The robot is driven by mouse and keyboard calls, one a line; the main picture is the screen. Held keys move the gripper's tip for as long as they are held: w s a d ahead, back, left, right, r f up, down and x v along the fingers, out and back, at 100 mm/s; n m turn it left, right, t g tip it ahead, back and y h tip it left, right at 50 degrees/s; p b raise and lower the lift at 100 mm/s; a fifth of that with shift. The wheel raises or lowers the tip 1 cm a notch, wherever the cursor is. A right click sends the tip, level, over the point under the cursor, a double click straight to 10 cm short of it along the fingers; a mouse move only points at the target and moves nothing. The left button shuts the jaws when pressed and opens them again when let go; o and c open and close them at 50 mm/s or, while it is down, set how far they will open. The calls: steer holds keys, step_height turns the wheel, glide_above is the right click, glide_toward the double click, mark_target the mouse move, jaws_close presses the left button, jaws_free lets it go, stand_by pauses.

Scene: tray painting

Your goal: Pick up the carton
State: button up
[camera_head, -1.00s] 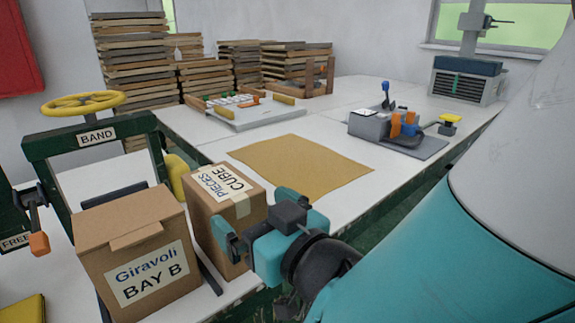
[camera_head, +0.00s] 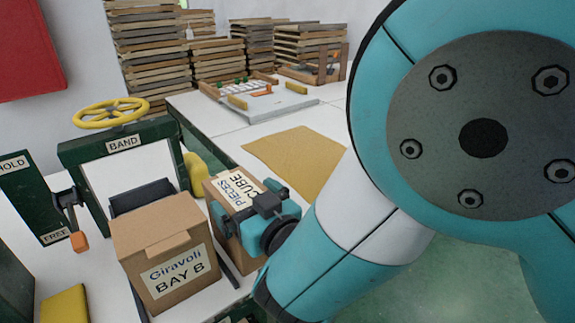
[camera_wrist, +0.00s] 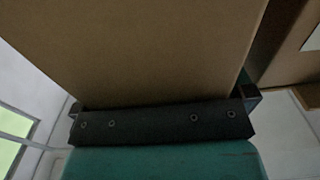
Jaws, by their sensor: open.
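A brown carton (camera_head: 232,185) labelled "PIECES CUBE" stands upright on the white table, partly hidden by my gripper. A second carton (camera_head: 165,240), labelled "Giravoli BAY B", stands just left of it. My gripper (camera_head: 248,200) is open at the near right side of the PIECES CUBE carton, with its fingers at either side of it. In the wrist view the carton (camera_wrist: 140,50) fills the space ahead of the jaws (camera_wrist: 162,105). Whether the fingers touch it I cannot tell. Part of another brown box (camera_wrist: 285,50) shows at right there.
A green frame marked BAND (camera_head: 123,142) with a yellow handwheel (camera_head: 110,112) stands behind the cartons. A tan sheet (camera_head: 295,155) lies on the back table. A white tray (camera_head: 262,107) and stacked wooden frames (camera_head: 155,60) are farther back. Green floor shows at right.

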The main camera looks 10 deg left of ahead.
steer(key=shift+r, duration=0.1)
steer(key=c, duration=1.5)
